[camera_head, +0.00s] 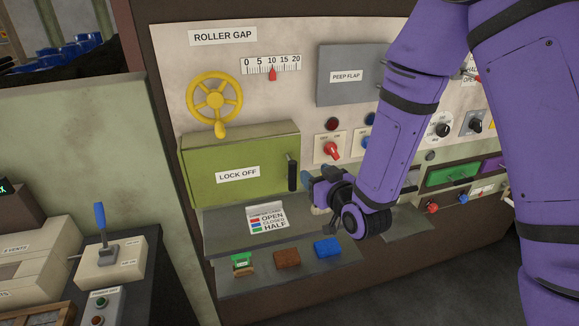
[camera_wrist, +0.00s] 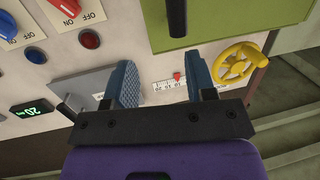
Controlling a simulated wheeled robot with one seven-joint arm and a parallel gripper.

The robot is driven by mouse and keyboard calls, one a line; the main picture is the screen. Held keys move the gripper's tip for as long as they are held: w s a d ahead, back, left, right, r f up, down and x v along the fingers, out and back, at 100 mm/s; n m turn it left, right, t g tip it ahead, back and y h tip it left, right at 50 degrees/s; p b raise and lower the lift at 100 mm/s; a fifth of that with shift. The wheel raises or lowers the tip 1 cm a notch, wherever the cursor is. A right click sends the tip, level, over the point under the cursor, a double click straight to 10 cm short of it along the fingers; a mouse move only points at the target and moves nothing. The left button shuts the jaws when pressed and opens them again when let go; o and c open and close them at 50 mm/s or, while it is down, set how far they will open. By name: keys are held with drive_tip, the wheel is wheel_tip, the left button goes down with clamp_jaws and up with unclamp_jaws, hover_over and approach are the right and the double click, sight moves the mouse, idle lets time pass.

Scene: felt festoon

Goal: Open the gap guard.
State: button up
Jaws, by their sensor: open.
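A green cover (camera_head: 222,160) labelled LOCK OFF sits under the ROLLER GAP sign and looks shut; no plate names it the gap guard. Its upright black handle (camera_head: 292,172) is at its right end. My gripper (camera_head: 312,190) is just right of the handle, in front of the panel. In the wrist view, which is turned over, the green cover (camera_wrist: 230,15) and black handle (camera_wrist: 177,18) are at the top. My gripper (camera_wrist: 162,66) has its two blue-grey fingers apart with nothing between them. The handle lies beyond the fingertips, apart from them.
A yellow handwheel (camera_head: 214,100) and a scale (camera_head: 271,66) are above the cover. A grey peep flap (camera_head: 348,75) and switches (camera_head: 331,149) are to the right.

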sight(294, 172)
drive_tip(key=w+a+f+t, duration=0.1)
drive_tip(key=w+a+f, duration=0.1)
drive_tip(key=w+a, duration=0.4)
drive_tip(key=shift+w+a+f+y, duration=0.3)
drive_tip(key=shift+w+y, duration=0.1)
drive_tip(key=shift+w, duration=0.65)
drive_tip(key=shift+s, duration=0.1)
clamp_jaws()
